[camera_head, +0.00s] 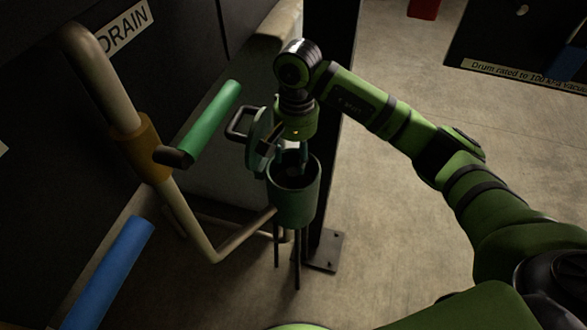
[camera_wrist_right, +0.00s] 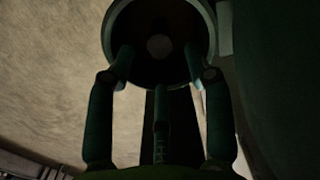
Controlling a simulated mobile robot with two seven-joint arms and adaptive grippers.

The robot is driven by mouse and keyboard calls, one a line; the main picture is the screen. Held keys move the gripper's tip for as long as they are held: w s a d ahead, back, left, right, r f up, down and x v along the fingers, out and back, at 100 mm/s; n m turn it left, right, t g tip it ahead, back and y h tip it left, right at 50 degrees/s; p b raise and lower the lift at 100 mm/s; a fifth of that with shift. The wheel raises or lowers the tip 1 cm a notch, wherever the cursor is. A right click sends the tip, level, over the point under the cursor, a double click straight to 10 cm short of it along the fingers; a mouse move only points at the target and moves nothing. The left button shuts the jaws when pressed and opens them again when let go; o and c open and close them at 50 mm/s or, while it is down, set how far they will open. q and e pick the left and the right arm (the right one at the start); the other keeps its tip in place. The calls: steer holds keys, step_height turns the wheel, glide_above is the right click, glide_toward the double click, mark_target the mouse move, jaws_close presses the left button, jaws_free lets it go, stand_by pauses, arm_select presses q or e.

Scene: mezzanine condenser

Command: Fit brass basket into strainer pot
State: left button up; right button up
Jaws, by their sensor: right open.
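The strainer pot (camera_head: 294,205) is an upright dark green cylinder on thin legs, at the centre of the head view. Its open mouth also shows in the right wrist view (camera_wrist_right: 208,25). A green lid (camera_head: 262,130) stands raised at its left side, with a square handle. My right gripper (camera_head: 290,152) points down over the mouth, its fingertips at or just inside the rim. In the wrist view its fingers (camera_wrist_right: 158,62) are spread, with nothing between them. A pale round spot (camera_wrist_right: 158,45) shows deep in the dark pot; I cannot tell whether it is the brass basket. My left gripper is out of view.
A pale pipe (camera_head: 185,215) with a brass-coloured collar runs to the pot from the left. A green lever handle (camera_head: 210,122) and a blue one (camera_head: 108,270) stick out there. A dark post (camera_head: 326,200) stands right behind the pot.

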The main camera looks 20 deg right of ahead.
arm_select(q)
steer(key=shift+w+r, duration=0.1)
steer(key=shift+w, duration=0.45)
arm_select(e)
steer(key=shift+w+r, duration=0.1)
steer(key=shift+r, duration=2.3)
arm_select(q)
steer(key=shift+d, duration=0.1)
arm_select(e)
steer(key=shift+d, duration=0.1)
